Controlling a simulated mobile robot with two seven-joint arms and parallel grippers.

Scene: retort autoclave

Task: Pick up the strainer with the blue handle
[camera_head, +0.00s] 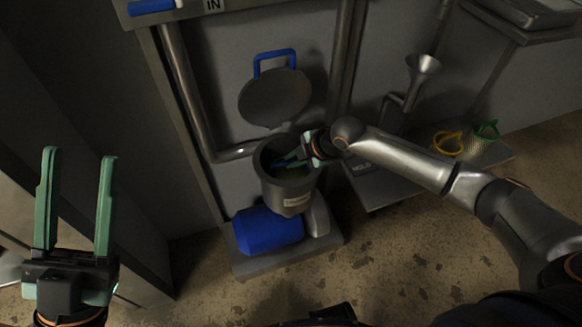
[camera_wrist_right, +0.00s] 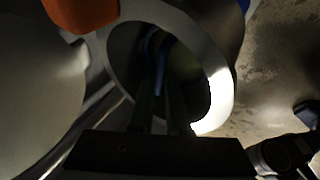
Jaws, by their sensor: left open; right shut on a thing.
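The strainer's blue handle (camera_head: 287,163) shows inside the mouth of a grey metal pot (camera_head: 291,193). The rest of the strainer is mostly hidden in the dark pot. My right gripper (camera_head: 300,158) reaches into the pot's mouth from the right and is shut on the blue handle. In the right wrist view, the blue handle (camera_wrist_right: 155,58) runs down between my dark fingers, inside the pot's bright rim (camera_wrist_right: 222,98). My left gripper (camera_head: 78,158) is open and empty at the far left, with its green fingers pointing up, away from the pot.
The pot's round lid (camera_head: 274,98) stands open behind it, with a blue handle. A blue motor housing (camera_head: 268,230) sits below. A metal funnel (camera_head: 421,70) and strainers with yellow (camera_head: 448,143) and green (camera_head: 486,131) handles are at right. Pipes flank the pot.

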